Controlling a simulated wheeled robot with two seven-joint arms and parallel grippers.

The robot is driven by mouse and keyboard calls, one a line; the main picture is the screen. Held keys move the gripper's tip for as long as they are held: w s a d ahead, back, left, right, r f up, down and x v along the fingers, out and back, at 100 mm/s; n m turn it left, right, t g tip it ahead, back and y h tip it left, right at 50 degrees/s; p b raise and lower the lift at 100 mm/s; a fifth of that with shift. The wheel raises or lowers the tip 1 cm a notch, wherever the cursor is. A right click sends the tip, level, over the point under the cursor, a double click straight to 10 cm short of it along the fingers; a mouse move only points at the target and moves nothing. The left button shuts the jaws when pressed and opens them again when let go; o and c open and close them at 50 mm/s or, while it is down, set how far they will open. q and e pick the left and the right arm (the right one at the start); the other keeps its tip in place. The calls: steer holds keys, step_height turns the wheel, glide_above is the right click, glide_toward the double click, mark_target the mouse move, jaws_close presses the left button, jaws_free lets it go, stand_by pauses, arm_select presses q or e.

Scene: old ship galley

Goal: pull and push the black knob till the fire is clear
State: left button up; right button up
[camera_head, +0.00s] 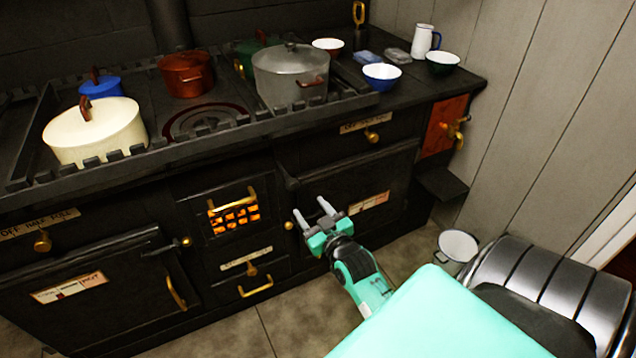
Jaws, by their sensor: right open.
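The black range (215,170) has a small fire grate (235,218) low in its middle, glowing orange behind dark bars. A dark knob-like end (291,183) sticks out at the upper left of the right oven door; I cannot tell for sure that it is the black knob. My right gripper (311,207) is open and empty, in front of the right oven door and just right of and below that dark end. Its two pale fingers point up and left, apart from each other. My left gripper is not in view.
Several pots, including a cream pot (95,130) and a grey pot (290,75), stand on the railed range top. Bowls and a white jug (425,40) stand at the right. A white bucket (457,247) is on the floor at right. Brass handles (256,287) project from the front.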

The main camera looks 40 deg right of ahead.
steer(key=s, duration=0.2)
steer(key=shift+s+a, duration=0.25)
steer(key=shift+s, duration=0.15)
